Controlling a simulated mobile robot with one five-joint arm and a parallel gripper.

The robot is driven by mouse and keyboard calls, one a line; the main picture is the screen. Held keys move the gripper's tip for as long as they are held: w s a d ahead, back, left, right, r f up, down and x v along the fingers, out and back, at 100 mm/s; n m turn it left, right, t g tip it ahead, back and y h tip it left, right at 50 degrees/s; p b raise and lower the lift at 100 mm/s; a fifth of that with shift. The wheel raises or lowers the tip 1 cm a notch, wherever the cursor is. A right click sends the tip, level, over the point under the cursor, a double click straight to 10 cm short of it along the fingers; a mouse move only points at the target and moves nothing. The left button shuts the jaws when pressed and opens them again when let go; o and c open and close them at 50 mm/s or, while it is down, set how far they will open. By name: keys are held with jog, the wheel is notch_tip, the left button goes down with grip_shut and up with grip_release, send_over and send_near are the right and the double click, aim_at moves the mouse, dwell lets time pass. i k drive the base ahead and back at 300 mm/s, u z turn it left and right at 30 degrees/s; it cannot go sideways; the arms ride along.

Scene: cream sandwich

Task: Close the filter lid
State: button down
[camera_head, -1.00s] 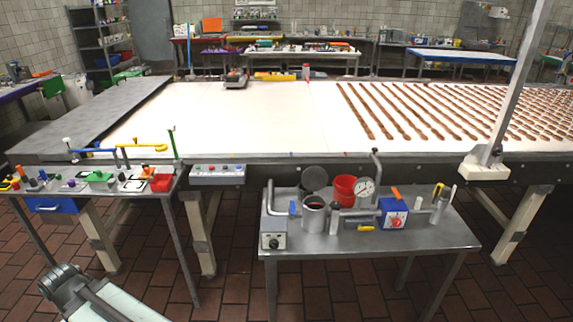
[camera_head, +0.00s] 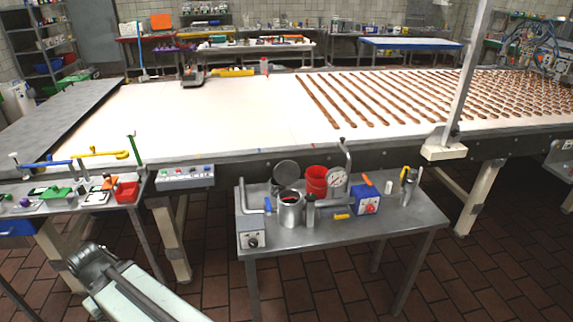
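The filter is a grey metal pot (camera_head: 290,212) on a small steel table in the middle of the head view. Its round dark lid (camera_head: 286,174) stands raised behind the pot's mouth, so the filter is open. Something reddish shows inside the mouth. A curved metal pipe rises to the left of the pot. Part of my arm shows at the lower left, well apart from the filter. I cannot make out my gripper's fingertips.
The steel table (camera_head: 330,238) also holds a red bucket (camera_head: 316,180), a round gauge (camera_head: 337,178), a blue box (camera_head: 366,200) and a grey control box (camera_head: 251,234). A long white conveyor lies behind. Tiled floor is clear in front.

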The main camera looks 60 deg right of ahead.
aim_at(285, 173)
jog(key=z, duration=0.15)
jog(key=i, duration=1)
jog(key=u, duration=0.1)
